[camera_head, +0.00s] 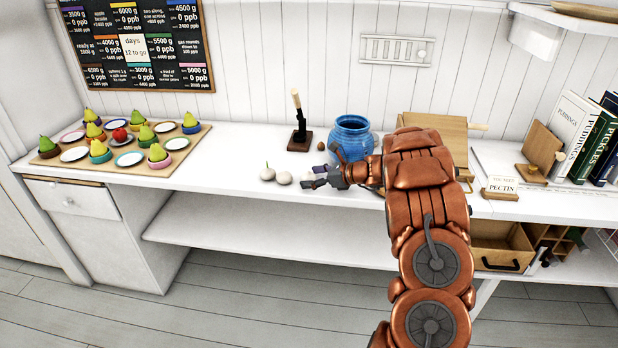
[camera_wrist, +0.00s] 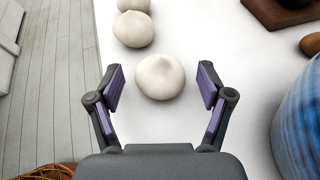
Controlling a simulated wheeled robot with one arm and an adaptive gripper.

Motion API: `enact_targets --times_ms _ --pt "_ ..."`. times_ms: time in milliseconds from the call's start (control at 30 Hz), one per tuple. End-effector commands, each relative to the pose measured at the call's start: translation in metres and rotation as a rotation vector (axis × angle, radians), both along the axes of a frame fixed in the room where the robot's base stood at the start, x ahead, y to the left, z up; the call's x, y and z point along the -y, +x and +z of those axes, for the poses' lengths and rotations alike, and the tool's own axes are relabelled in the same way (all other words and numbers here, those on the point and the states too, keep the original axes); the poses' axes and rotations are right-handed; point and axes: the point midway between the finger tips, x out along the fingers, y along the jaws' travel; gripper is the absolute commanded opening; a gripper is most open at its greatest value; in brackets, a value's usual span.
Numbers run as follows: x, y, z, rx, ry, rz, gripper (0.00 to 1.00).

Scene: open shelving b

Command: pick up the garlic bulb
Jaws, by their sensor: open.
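Three whitish garlic bulbs lie in a row on the white counter near its front edge. The nearest garlic bulb (camera_wrist: 160,76) is centred ahead of my gripper (camera_wrist: 161,84) in the wrist view, with the open fingers to its left and right. Bare counter shows between it and each finger. A second bulb (camera_wrist: 133,29) and a third bulb (camera_wrist: 133,5), cut by the frame, lie beyond. In the head view, the left bulb (camera_head: 267,172) and the middle bulb (camera_head: 284,178) show clearly; the right one (camera_head: 307,181) is beside my gripper (camera_head: 318,177), partly hidden.
A blue ribbed jar (camera_head: 352,138) stands close behind my gripper, and to its right in the wrist view (camera_wrist: 300,120). A dark-based stand (camera_head: 300,140) and a small brown nut (camera_head: 321,146) are behind. A board with pears and plates (camera_head: 160,170) is far left; counter between is clear.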

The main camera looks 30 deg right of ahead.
Motion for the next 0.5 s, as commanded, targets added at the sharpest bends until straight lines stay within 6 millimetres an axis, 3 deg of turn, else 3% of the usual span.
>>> enact_targets --times_ms 267,500 --pt "-0.0007 0.0012 -0.0008 0.000 0.000 -0.001 0.79" --pt "-0.0008 0.0011 -0.0010 0.000 0.000 0.000 0.54"
